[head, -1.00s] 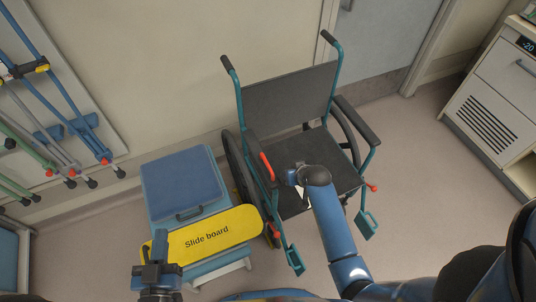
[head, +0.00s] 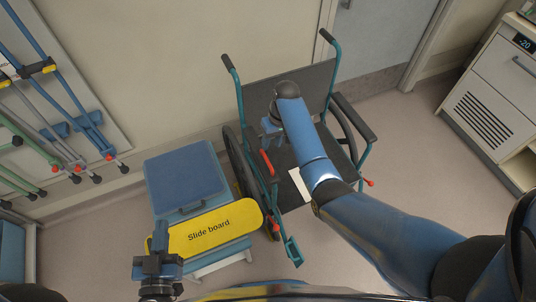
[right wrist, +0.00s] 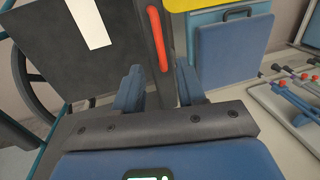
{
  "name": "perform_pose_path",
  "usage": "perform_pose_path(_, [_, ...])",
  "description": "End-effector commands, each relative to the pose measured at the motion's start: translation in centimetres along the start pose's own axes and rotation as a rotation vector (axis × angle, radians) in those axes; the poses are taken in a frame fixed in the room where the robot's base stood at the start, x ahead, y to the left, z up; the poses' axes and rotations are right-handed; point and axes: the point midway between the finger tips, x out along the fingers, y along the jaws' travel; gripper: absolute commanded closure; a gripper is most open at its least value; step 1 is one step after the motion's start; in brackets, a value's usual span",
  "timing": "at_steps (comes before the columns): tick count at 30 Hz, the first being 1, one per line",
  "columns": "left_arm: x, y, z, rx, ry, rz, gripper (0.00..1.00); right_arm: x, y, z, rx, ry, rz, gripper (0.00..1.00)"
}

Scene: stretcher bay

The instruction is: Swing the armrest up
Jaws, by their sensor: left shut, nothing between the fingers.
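The wheelchair (head: 285,85) faces me, with a teal frame and a dark seat. Its armrest on the picture's left (head: 250,139) is down and carries a red lever (head: 267,163). The red lever (right wrist: 158,40) also shows in the right wrist view, on the dark armrest bar. My right gripper (head: 270,133) is over this armrest. In the right wrist view its blue fingers (right wrist: 160,92) are apart, with the dark armrest between them; contact cannot be told. My left gripper (head: 158,236) is shut and empty at the lower left, near the slide board.
A yellow slide board (head: 213,229) leans on a blue-topped stool (head: 185,180) beside the wheelchair. Crutches hang on a wall rack (head: 85,120) at the left. A cabinet (head: 500,95) stands at the right. The floor between wheelchair and cabinet is clear. A white strip (head: 299,186) lies on the seat.

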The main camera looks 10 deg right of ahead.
Motion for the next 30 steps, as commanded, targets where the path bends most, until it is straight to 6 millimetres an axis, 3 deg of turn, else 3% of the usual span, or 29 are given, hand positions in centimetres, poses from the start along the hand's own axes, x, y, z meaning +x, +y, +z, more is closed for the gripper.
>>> perform_pose_path(9, [0.0,0.0,0.1,0.000,0.000,0.000,1.00,5.2,0.0,0.1,0.000,-0.002,0.000,0.60])
perform_pose_path(15, [0.0,0.0,0.3,0.000,0.000,0.000,1.00,7.2,0.0,0.0,0.000,0.001,0.001,0.60])
perform_pose_path(28, [0.0,0.0,0.4,0.000,0.000,0.000,1.00,7.9,0.0,0.0,0.000,0.002,0.001,0.60])
perform_pose_path(30, [0.0,0.0,0.4,0.000,0.000,0.000,1.00,7.9,0.0,0.0,0.000,0.002,0.001,0.69])
